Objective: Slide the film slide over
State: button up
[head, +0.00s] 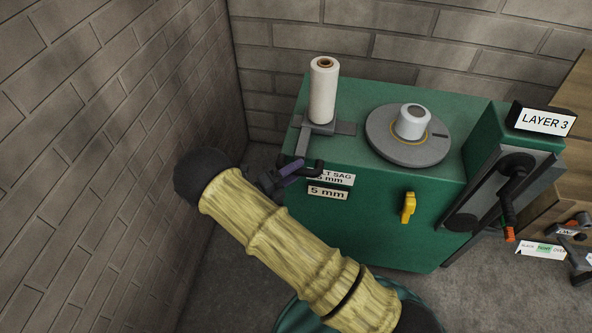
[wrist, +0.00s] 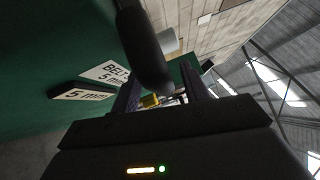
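The film slide is a grey bracket (head: 318,128) on the green machine's top, carrying an upright white film roll (head: 323,90). A black handle (head: 303,165) sticks out from it over the front edge. My gripper (head: 292,170) is beside this handle at the machine's front left. In the wrist view a thick black bar, apparently the handle (wrist: 145,48), comes down from the top near the fingers. The two dark purple fingers (wrist: 162,92) stand apart with a gap between them, so the gripper looks open. Whether a finger touches the handle cannot be told.
A round grey turntable (head: 380,150) with a white cup-shaped piece stands right of the roll. Labels (head: 328,193) and a yellow lever (head: 408,207) are on the front. A black crank (head: 507,210) hangs at the right. Brick walls close off the left and back.

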jog(key=shift+w+d, duration=0.1)
jog(key=shift+d, duration=0.15)
jog(key=b+v, duration=0.2)
jog(key=v, duration=1.5)
jog(key=shift+a, duration=0.3)
